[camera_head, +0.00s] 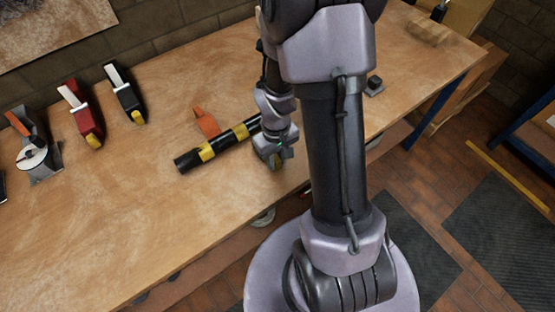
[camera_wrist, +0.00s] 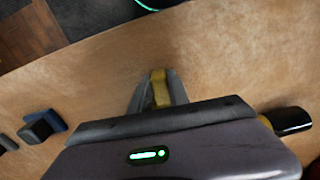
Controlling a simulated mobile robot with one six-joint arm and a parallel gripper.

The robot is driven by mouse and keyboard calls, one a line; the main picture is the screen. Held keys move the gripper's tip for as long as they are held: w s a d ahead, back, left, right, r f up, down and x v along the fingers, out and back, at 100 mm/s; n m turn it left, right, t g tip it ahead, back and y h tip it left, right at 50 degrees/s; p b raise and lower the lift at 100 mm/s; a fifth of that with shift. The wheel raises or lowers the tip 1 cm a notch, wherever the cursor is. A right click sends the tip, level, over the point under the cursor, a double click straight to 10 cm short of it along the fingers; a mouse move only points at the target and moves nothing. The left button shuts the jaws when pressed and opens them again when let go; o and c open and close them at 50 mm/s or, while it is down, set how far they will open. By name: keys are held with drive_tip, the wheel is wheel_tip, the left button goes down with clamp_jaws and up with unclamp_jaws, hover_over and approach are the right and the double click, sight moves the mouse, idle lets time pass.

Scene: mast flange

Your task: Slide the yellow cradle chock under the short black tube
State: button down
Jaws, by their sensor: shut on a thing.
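A black tube with yellow bands (camera_head: 219,145) lies on the wooden workbench; its right part passes behind my arm. One black end of the tube (camera_wrist: 287,121) also shows at the right of the wrist view, partly covered by my gripper body. My gripper (camera_head: 273,163) is low over the bench near its front edge, just right of the tube. In the wrist view my gripper (camera_wrist: 158,92) is shut on the yellow cradle chock (camera_wrist: 160,88), which shows between the two fingers. Most of the chock is hidden, and I cannot tell whether it touches the bench.
An orange piece (camera_head: 207,124) stands behind the tube. A small dark block (camera_head: 375,85) lies right of my arm. The bench's front left is clear.

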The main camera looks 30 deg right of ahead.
drive_tip(key=shift+w+r, duration=0.1)
drive_tip(key=shift+w, duration=2)
drive_tip(key=shift+w, duration=0.1)
drive_tip(key=c, duration=1.2)
unclamp_jaws()
drive_tip(key=shift+o, duration=0.2)
wheel_tip(320, 180, up, 17)
drive_tip(key=p, duration=0.7)
drive_tip(key=shift+r, duration=0.2)
